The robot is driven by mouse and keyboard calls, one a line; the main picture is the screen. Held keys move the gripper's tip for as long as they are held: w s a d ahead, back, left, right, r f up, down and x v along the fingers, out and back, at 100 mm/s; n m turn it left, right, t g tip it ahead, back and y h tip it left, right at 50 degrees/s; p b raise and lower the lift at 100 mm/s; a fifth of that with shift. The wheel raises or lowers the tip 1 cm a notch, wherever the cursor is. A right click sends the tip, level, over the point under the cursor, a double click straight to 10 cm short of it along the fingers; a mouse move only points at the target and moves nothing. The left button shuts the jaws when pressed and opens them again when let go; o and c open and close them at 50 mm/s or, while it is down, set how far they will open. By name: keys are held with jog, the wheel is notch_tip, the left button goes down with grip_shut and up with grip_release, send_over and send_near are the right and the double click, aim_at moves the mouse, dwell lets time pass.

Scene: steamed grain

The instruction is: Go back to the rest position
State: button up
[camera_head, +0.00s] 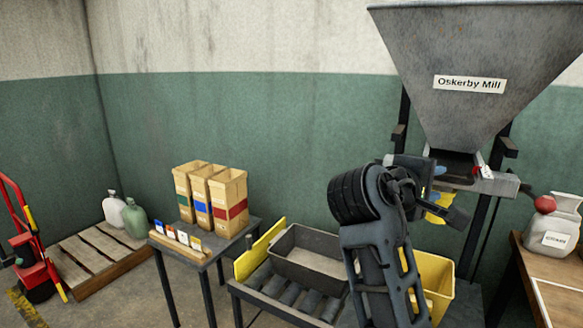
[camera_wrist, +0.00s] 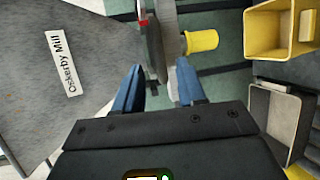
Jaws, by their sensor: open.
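My gripper (camera_head: 438,172) is raised in front of the outlet below the grey hopper marked "Oskerby Mill" (camera_head: 445,50). In the wrist view my gripper (camera_wrist: 160,85) has its two blue fingers apart, with nothing clearly held between them. A grey edge of the mill outlet (camera_wrist: 168,35) lies just beyond the fingertips; I cannot tell whether they touch it. My arm's dark links rise in front of the roller stand and hide part of it and of the mill's lower part.
A grey bin (camera_head: 310,250) and a yellow bin (camera_head: 436,278) stand on the roller stand. A yellow part (camera_wrist: 201,41) is close beyond the fingers.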

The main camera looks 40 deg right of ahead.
jog(key=shift+f, duration=0.15)
jog(key=s+a+f+n+t+y, duration=0.2)
jog(key=a+f+n+t+y, duration=0.15)
jog(key=a+f+t, duration=0.55)
jog(key=s+a+f+n+t+y, duration=0.25)
jog(key=a+f+y, duration=0.25)
jog(key=a+f, duration=0.5)
jog(key=s+a+f+m+t+y, duration=0.1)
jog(key=s+a+f+t+y, duration=0.1)
jog(key=s+a+f+y, duration=0.5)
jog(key=s+a+r+m, duration=0.1)
jog(key=s+r+m, duration=0.2)
jog(key=s, duration=0.3)
jog(key=s+a+r+m+t, duration=0.1)
jog(key=s+a+r+m, duration=0.1)
jog(key=s+r, duration=0.2)
jog(key=s, duration=0.3)
jog(key=shift+a+m, duration=0.25)
jog(key=shift+m, duration=0.15)
